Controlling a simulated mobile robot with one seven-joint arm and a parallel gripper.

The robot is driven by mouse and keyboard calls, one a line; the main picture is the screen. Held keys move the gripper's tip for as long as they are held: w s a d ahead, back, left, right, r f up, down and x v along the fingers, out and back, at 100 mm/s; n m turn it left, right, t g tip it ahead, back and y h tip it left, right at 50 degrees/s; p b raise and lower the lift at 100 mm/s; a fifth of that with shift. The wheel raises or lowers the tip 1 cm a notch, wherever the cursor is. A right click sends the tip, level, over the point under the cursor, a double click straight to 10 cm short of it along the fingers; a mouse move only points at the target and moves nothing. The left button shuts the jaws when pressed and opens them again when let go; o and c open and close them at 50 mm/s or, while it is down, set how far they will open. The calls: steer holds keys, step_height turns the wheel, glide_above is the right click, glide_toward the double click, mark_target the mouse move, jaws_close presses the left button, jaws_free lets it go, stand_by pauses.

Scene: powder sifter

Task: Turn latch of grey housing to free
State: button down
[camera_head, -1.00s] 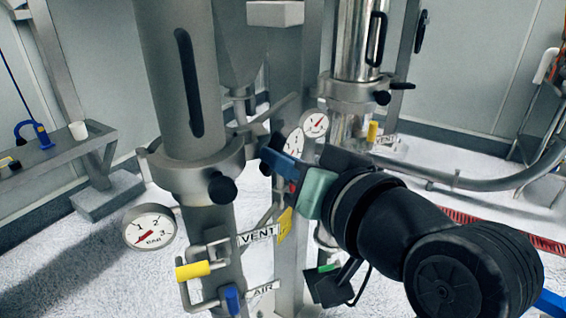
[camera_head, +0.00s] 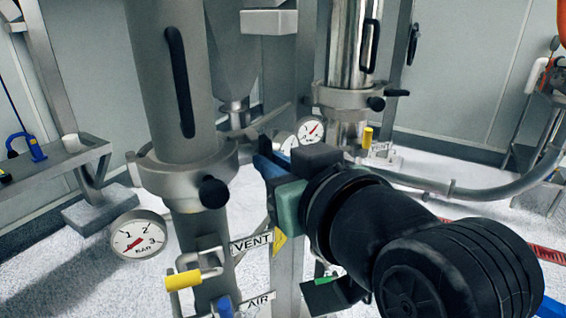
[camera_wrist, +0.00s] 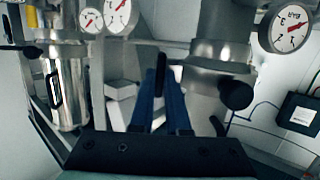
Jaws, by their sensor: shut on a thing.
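The grey housing (camera_head: 170,80) is a matte upright cylinder with a dark slot-shaped handle, on the left in the head view. A grey collar with a black knob (camera_head: 213,192) rings its lower end. My gripper (camera_head: 262,165) is at the right side of this collar, its blue fingers pointing left toward it. In the wrist view, the black latch (camera_wrist: 160,72) stands between the tips of the blue fingers, and my gripper is shut on it. In the head view the latch is mostly hidden by the fingers. The collar (camera_wrist: 208,62) also shows right of the fingers in the wrist view.
A shiny housing (camera_head: 350,45) with its own black latch lever (camera_head: 397,93) stands behind to the right. A pressure gauge (camera_head: 138,235), a yellow-handled valve (camera_head: 183,280) and a VENT label (camera_head: 250,243) are below the grey collar. A side bench (camera_head: 50,165) stands at the left.

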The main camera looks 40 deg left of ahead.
steer(key=c, duration=0.9)
jaws_free()
steer(key=shift+d, duration=0.1)
steer(key=v, duration=1.2)
steer(key=shift+s+d+r, duration=0.15)
steer(key=shift+d, duration=0.2)
steer(key=shift+p, duration=0.3)
